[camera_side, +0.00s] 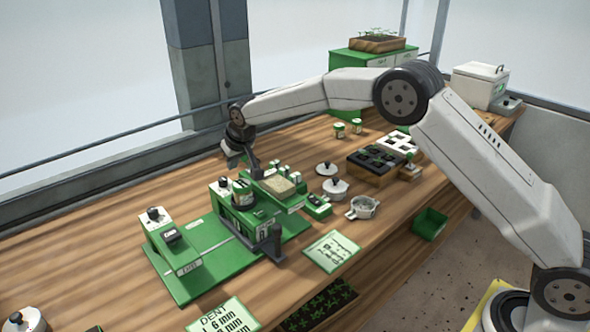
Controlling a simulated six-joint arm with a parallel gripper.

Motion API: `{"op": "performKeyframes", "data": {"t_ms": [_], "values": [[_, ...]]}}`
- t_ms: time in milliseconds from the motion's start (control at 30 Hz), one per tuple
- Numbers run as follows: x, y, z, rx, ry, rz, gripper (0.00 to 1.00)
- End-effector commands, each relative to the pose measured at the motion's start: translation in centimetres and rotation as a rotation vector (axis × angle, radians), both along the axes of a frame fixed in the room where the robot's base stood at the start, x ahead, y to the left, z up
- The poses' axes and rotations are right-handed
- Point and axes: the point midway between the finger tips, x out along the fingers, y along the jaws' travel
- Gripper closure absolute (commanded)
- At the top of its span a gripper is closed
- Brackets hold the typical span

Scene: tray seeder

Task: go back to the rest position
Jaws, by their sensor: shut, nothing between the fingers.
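My gripper (232,154) is at the end of my outstretched arm, above the far side of the wooden bench. It points down and looks shut, with nothing seen in it. It hangs just behind the green and white seeder machine (240,195), which stands on a green base plate (200,285). A dark part sits between my wrist and the machine; I cannot tell whether they touch. A tray of pale material (279,185) lies right of the machine's top.
Lidded pots (335,188), a small metal strainer (363,208) and a black and white cell tray (385,158) stand right of the machine. Green printed cards (331,250) lie in front. A green bin (430,223) is at the bench's front edge. The bench's left end is mostly clear.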

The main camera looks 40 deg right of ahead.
Motion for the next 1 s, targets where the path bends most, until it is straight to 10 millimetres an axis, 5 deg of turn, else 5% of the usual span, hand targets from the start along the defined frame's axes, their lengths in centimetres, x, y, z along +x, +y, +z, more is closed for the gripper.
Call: {"op": "performKeyframes", "data": {"t_ms": [467,1000], "values": [[-8.7,-3.6,0.6,-0.004,0.075,0.005,1.0],[-23.0,-7.3,-0.4,-0.003,0.167,0.004,1.0]]}}
